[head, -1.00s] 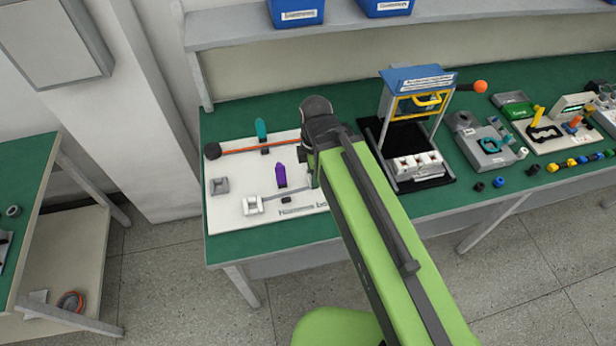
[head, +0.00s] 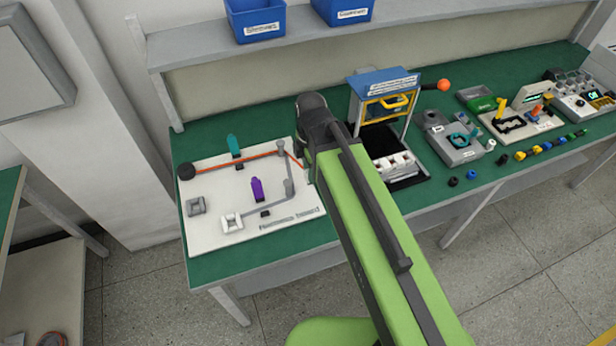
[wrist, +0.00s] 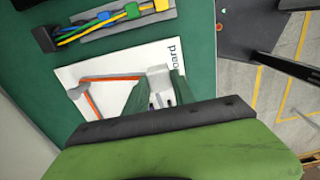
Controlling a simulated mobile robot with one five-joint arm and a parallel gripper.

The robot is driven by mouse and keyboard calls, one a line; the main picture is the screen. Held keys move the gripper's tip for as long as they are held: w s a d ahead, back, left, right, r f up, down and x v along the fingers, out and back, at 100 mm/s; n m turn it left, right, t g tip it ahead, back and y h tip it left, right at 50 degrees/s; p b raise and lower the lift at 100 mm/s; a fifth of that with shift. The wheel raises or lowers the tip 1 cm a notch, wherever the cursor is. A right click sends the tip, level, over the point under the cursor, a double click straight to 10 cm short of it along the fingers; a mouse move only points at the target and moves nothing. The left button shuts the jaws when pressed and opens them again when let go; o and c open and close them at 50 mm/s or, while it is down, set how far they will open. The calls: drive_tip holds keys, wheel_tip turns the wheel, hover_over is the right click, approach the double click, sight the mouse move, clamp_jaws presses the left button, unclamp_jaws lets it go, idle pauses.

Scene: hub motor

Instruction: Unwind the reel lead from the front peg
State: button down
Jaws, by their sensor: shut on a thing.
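A white board (head: 218,222) lies on the green bench. An orange lead (head: 232,159) runs from a black round reel (head: 186,171) at its left to a grey back peg (head: 281,148), bends there and slants towards my gripper. The lead also shows in the wrist view (wrist: 112,77). The grey front peg (head: 289,187) stands nearer the bench edge; I see no orange on it. My gripper (wrist: 158,90) is above the board's right part, its green fingers shut on the lead. The lead's held end is hidden by the fingers, and my arm hides the gripper in the head view.
A blue-topped frame (head: 384,84) stands close right of my arm.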

drive_tip(key=shift+w+d, duration=0.25)
drive_tip(key=shift+w, duration=0.3)
drive_tip(key=shift+w+d, duration=0.25)
drive_tip(key=shift+w, duration=0.25)
drive_tip(key=w+a, duration=0.3)
drive_tip(key=w, duration=0.5)
drive_tip(key=shift+w, duration=0.25)
drive_tip(key=shift+a, duration=0.1)
